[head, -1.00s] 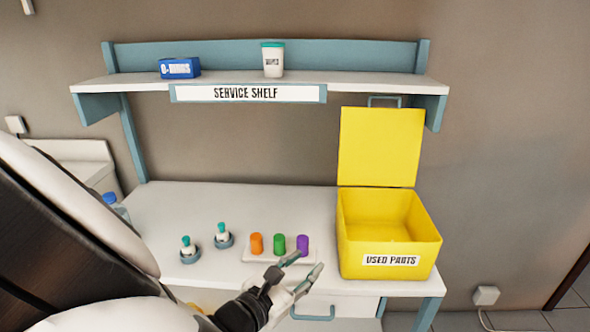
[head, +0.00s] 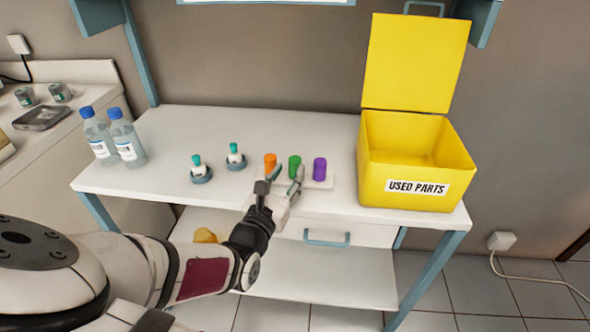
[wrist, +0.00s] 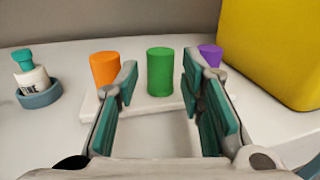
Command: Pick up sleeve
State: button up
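Three coloured cylinders stand upright in a row on a white base (wrist: 150,106): an orange sleeve (head: 270,163), a green sleeve (head: 294,166) and a purple sleeve (head: 319,169). The task does not say which sleeve. My gripper (head: 285,180) is open and empty at the front of the row. In the wrist view, the green sleeve (wrist: 160,72) shows ahead between the open fingers, beyond their tips. The orange sleeve (wrist: 105,70) is left of the left finger. The purple sleeve (wrist: 210,55) is partly hidden behind the right finger.
An open yellow used parts bin (head: 415,185) stands right of the row. Two small teal-capped bottles in round holders (head: 201,176) (head: 236,163) stand to the left. Two blue-capped bottles (head: 126,140) stand at the table's left end. The table's back is clear.

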aim_at(292, 166)
jog(key=b+x, duration=0.3)
jog(key=x, duration=0.1)
jog(key=shift+w, duration=0.1)
jog(key=shift+w+d+r, duration=0.1)
jog(key=shift+w+d, duration=0.1)
jog(key=shift+w, duration=0.35)
jog(key=c, duration=0.5)
